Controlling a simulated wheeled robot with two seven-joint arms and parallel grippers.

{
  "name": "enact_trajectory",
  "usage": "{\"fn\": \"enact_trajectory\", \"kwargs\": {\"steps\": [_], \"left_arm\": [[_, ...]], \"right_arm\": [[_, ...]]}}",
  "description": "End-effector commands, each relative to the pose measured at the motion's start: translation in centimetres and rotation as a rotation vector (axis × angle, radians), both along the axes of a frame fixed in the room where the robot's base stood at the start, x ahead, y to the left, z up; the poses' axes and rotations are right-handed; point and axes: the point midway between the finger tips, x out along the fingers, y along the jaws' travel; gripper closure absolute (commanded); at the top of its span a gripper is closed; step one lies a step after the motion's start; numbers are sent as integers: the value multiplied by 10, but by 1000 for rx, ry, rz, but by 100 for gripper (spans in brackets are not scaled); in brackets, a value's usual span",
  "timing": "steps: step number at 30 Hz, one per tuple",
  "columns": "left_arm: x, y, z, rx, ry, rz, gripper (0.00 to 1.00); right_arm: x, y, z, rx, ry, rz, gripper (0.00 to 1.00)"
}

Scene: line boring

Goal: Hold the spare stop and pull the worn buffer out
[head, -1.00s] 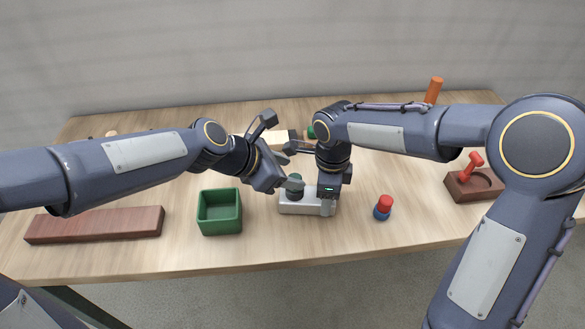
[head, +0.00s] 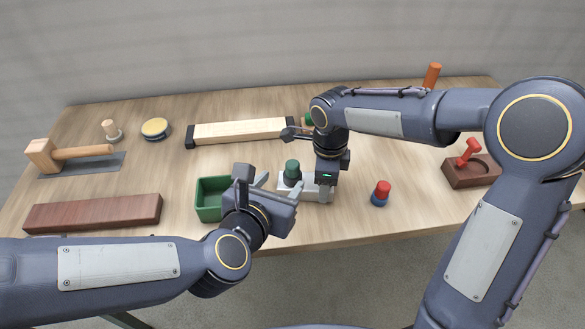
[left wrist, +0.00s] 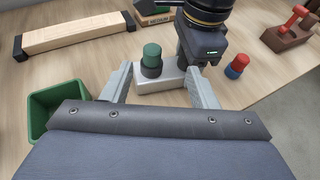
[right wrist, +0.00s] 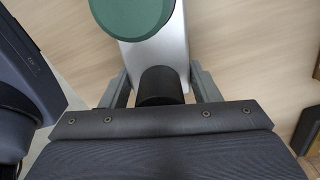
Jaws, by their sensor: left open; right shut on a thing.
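The worn buffer, a green-capped cylinder with a dark base (head: 292,169), stands upright on a pale grey block (head: 297,192), which I take as the spare stop. They also show in the left wrist view as the buffer (left wrist: 151,56) and block (left wrist: 158,85). My left gripper (head: 282,182) is open and empty on the near side, its fingers pointing towards the buffer without touching it. My right gripper (head: 326,194) is shut on the block's right end; in the right wrist view its fingers (right wrist: 160,90) flank the block beside a dark round stub (right wrist: 160,86).
A green bin (head: 208,205) stands just left of the block, partly behind my left gripper. A red-and-blue cylinder (head: 381,193) stands right of it. A pale wooden bar (head: 240,131) lies behind, a red-brown board (head: 92,213) at left. A brown holder (head: 470,172) stands far right.

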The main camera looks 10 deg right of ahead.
Motion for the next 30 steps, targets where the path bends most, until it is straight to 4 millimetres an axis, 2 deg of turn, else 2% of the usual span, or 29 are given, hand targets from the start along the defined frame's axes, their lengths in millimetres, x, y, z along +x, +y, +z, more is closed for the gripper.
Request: {"fn": "enact_trajectory", "kwargs": {"steps": [2, 5, 12, 20, 30], "left_arm": [[-2, 6, -5, 4, 1, 31, 46], [5, 5, -11, 8, 4, 51, 46], [40, -11, -27, 7, 3, 51, 46], [58, -19, -35, 6, 1, 51, 46], [94, -37, -53, 6, 0, 50, 46]], "right_arm": [[0, 0, 0, 0, 0, 1, 71], [0, 0, 0, 0, 0, 1, 72], [0, 0, 0, 0, 0, 1, 72], [0, 0, 0, 0, 0, 0, 72], [0, 0, 0, 0, 0, 0, 72]]}}
